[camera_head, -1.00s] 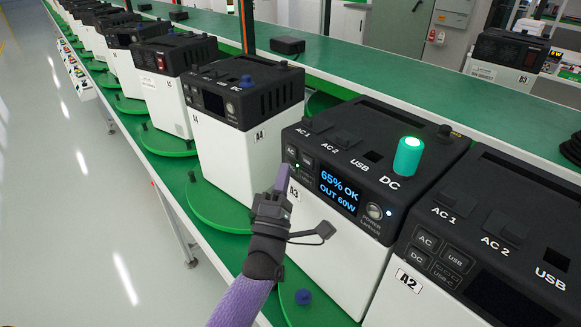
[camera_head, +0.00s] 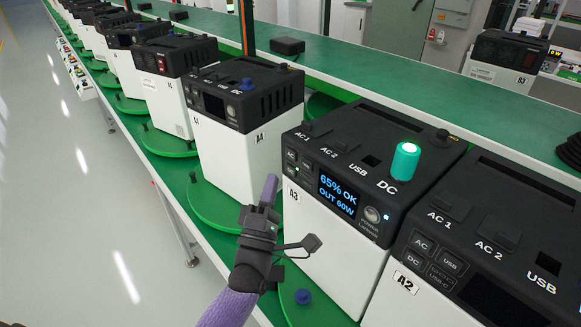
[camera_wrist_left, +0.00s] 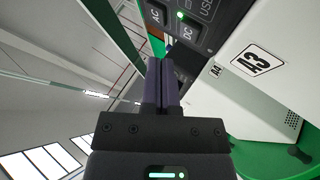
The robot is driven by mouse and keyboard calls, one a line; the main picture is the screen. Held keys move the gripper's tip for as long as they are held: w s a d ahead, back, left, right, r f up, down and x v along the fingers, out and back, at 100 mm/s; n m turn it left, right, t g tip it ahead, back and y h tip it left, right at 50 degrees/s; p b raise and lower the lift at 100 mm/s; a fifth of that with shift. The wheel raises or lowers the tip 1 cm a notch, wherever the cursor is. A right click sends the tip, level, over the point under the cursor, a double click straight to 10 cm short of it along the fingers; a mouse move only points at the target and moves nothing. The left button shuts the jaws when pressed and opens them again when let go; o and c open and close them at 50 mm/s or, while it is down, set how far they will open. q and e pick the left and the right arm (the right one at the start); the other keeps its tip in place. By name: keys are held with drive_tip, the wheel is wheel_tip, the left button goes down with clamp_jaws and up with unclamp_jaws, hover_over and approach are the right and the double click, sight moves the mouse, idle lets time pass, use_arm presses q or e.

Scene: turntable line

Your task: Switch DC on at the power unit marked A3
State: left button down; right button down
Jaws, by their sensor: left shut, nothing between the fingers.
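The power unit marked A3 (camera_head: 340,185) is a white box with a black top, standing between A4 and A2. Its lit screen (camera_head: 337,195) reads "65% OK OUT 60W". Its small button panel (camera_head: 298,163) is left of the screen. In the left wrist view, dark buttons (camera_wrist_left: 188,32) and a small green light show beyond my fingers; the lettering is partly cut off. My left gripper (camera_head: 270,182) is shut and empty, left of and below the panel, apart from the buttons. My right gripper is not in view.
A lit green cylinder (camera_head: 405,161) stands on A3's top. Unit A4 (camera_head: 240,150) is close on the left, and A2 (camera_head: 470,255) on the right. The aisle floor (camera_head: 70,200) is clear.

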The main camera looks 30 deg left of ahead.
use_arm(q)
drive_tip(key=s, duration=0.1)
drive_tip(key=s+a+p, duration=0.1)
drive_tip(key=s, duration=0.1)
drive_tip(key=shift+s+a, duration=0.1)
drive_tip(key=shift+a, duration=0.1)
idle(0.6)
